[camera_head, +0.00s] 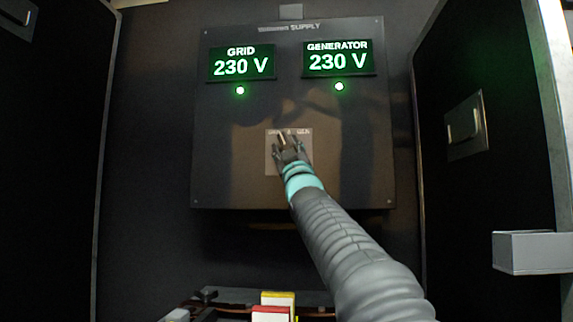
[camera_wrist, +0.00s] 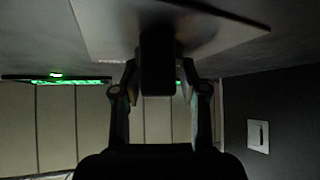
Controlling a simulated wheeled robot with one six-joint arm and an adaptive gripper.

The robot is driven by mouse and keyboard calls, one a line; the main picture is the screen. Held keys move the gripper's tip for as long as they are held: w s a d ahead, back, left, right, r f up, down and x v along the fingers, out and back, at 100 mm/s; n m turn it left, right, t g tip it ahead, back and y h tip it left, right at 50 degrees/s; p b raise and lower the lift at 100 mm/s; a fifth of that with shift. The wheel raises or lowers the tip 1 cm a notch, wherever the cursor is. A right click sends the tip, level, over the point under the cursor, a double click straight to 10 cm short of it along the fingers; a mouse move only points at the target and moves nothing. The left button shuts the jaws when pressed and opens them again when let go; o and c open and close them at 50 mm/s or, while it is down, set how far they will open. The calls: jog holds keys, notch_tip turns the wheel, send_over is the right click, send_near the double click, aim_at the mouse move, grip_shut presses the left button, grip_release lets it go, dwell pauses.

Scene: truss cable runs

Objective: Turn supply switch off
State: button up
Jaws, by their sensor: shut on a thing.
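The supply panel (camera_head: 230,140) is a dark upright box with GRID and GENERATOR displays, each reading 230 V. The supply switch's light plate (camera_head: 272,162) is at the panel's lower middle, and its printed label is too small and covered to read fully. My gripper (camera_head: 286,146) is at this plate, shut on the switch handle. In the wrist view the plate (camera_wrist: 100,25) is above, and the dark switch handle (camera_wrist: 157,62) sits between the two fingers of my gripper (camera_wrist: 158,88). The handle's exact position is mostly hidden in the head view.
Green lamps glow under the grid display (camera_head: 241,66) and the generator display (camera_head: 338,61). Open dark doors flank the panel; the right door carries a handle plate (camera_head: 466,125). A grey block (camera_head: 535,252) juts in at right. Yellow and red blocks (camera_head: 275,305) lie low in front.

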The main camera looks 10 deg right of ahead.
jog(key=shift+m+h, duration=2.3)
jog(key=shift+m, duration=0.1)
jog(key=shift+m+h+p, duration=0.35)
jog(key=shift+m+h, duration=1.55)
jog(key=shift+d+m+g+h+p, duration=0.1)
jog(key=shift+m+g+h+p, duration=0.2)
jog(key=shift+m+h, duration=0.65)
jog(key=o, duration=0.8)
jog(key=shift+c, duration=0.2)
jog(key=v, duration=1.2)
jog(key=shift+d, duration=0.1)
